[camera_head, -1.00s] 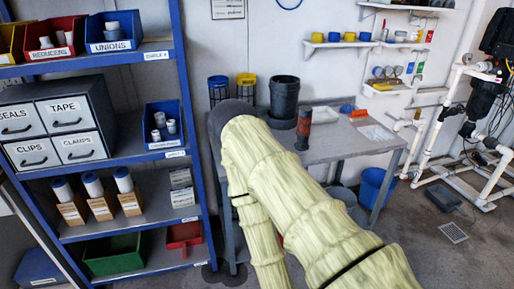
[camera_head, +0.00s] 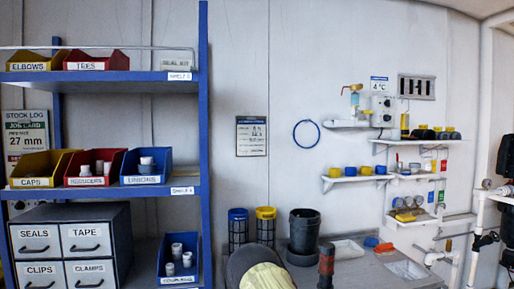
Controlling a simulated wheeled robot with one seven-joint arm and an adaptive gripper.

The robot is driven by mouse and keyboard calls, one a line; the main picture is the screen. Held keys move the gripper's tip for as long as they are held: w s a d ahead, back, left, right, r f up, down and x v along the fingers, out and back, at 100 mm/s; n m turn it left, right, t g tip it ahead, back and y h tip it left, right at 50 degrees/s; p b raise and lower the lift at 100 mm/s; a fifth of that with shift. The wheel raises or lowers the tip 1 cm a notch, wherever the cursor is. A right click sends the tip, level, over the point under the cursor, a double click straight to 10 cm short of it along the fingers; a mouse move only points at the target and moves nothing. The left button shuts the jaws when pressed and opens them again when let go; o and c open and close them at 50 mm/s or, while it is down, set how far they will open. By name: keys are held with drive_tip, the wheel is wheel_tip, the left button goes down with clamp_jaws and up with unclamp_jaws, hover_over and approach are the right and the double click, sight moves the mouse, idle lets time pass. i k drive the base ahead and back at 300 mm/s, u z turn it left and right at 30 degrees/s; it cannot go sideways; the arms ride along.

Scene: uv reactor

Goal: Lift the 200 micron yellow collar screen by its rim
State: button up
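The yellow collar screen (camera_head: 265,226) stands upright at the back of the workbench, against the wall. It has a bright yellow rim on a dark mesh body. A like screen with a blue collar (camera_head: 238,229) stands just left of it. My arm, in a pale yellow sleeve with a dark rounded joint, shows at the bottom centre, in front of the screens' lower ends. The lower end of the yellow collar screen is hidden behind it. No micron marking is legible on either screen.
A black bucket (camera_head: 303,230) stands right of the yellow collar screen. A white tray (camera_head: 347,250) lies farther right. A blue shelf rack (camera_head: 204,140) with bins is at left. Small wall shelves (camera_head: 360,178) hang above the bench.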

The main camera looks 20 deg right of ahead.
sight(266, 216)
drive_tip(key=u, duration=0.05)
drive_tip(key=k, duration=0.45)
drive_tip(key=z, duration=1.25)
drive_tip(key=i, duration=1.7)
drive_tip(key=u, duration=0.75)
